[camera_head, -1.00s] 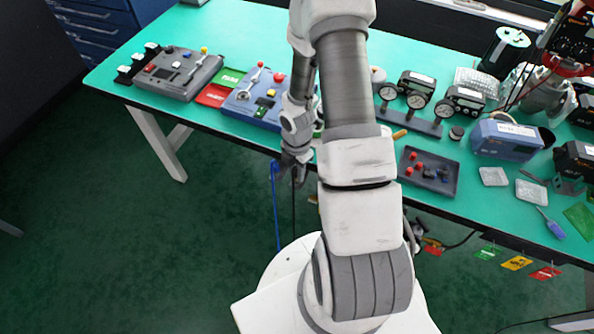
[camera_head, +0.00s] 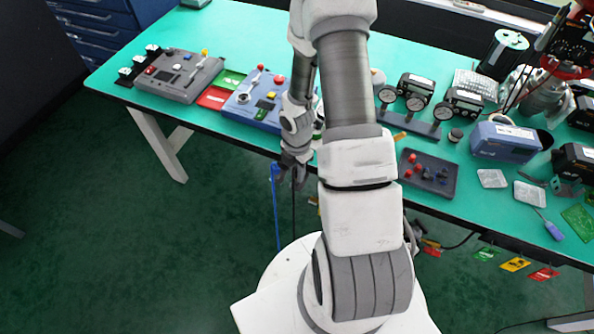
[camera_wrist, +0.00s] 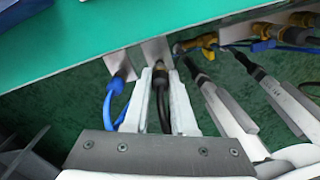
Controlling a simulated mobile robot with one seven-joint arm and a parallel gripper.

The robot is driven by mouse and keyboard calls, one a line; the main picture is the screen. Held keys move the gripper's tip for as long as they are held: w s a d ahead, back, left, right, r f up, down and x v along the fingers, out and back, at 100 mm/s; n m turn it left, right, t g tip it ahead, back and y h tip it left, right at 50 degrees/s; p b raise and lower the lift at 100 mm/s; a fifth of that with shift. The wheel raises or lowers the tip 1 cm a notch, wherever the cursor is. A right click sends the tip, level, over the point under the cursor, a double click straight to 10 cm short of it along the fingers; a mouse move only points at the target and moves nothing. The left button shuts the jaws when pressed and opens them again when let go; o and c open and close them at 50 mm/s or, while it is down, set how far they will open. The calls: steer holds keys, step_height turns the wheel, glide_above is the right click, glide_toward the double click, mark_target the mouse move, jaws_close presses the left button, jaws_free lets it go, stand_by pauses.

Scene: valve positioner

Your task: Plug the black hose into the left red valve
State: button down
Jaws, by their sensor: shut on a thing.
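My gripper (camera_wrist: 160,90) is shut on the black hose (camera_wrist: 162,108) in the wrist view. Its pale fingers lie on either side of the hose, just below the table edge. The hose's upper end is close to a metal bracket (camera_wrist: 155,47); I cannot tell whether it is seated in anything. In the head view my gripper (camera_head: 293,174) is at the table's front edge, with the black hose (camera_head: 294,210) hanging below.
A blue hose (camera_wrist: 117,98) loops close to the left finger, up to another metal bracket (camera_wrist: 119,66). Brass fittings (camera_wrist: 205,40) and grey bars with black ends (camera_wrist: 225,105) crowd the right. The green table (camera_head: 240,35) carries control boxes and gauges.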

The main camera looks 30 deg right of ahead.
steer(key=shift+r+p, duration=1.6)
steer(key=shift+r, duration=0.4)
steer(key=shift+w, duration=0.1)
